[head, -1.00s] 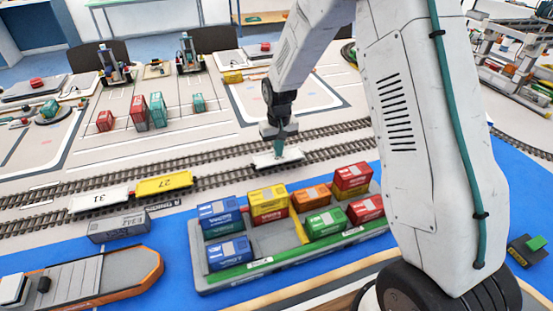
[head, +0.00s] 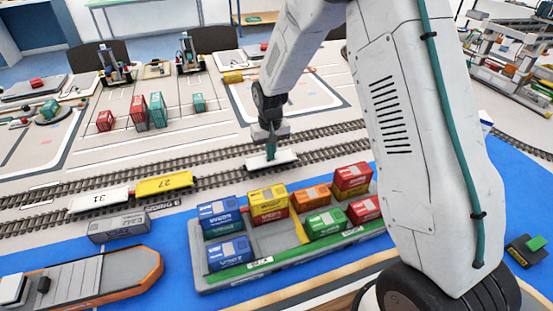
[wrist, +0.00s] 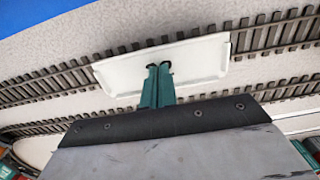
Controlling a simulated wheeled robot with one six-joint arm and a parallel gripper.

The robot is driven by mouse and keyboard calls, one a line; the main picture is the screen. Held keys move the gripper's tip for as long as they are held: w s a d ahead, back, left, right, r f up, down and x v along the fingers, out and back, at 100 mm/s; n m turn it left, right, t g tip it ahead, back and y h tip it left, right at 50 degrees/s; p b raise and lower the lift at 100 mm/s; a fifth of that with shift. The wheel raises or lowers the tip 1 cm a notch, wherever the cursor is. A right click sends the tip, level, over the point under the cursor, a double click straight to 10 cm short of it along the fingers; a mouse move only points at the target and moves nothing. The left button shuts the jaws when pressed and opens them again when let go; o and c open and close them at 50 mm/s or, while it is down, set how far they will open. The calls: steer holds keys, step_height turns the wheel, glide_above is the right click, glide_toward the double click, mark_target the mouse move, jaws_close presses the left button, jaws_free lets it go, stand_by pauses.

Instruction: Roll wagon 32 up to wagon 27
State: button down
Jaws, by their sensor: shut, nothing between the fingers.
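A white flat wagon (head: 286,158) stands on the nearer track, right of the yellow wagon 27 (head: 163,185). Its number cannot be read; it also shows in the wrist view (wrist: 205,58). My gripper (head: 270,156) is shut and empty, with its fingers pointing down at the middle of the white wagon. In the wrist view the closed green fingertips (wrist: 159,69) are over the wagon's deck; contact cannot be told. Wagon 27 stands on the same track, with a clear gap of bare rail between it and the white wagon. The white wagon 31 (head: 99,198) is just left of wagon 27.
A second track (head: 60,187) runs behind. In front, a grey barge (head: 205,277) carries several coloured containers on blue water. A grey container (head: 118,227) lies near wagon 31, beside an orange-hulled boat (head: 80,279). Container yards with cranes (head: 113,66) stand behind.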

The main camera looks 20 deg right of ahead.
steer(key=shift+a, duration=7.4)
step_height(320, 180, up, 7)
steer(key=s+d+r, duration=0.6)
steer(key=s, duration=0.6)
steer(key=s+d+r+t, duration=0.1)
steer(key=s+d+r, duration=0.6)
steer(key=s, duration=0.5)
steer(key=s+d+r, duration=0.7)
steer(key=s, duration=0.6)
steer(key=shift+d, duration=0.2)
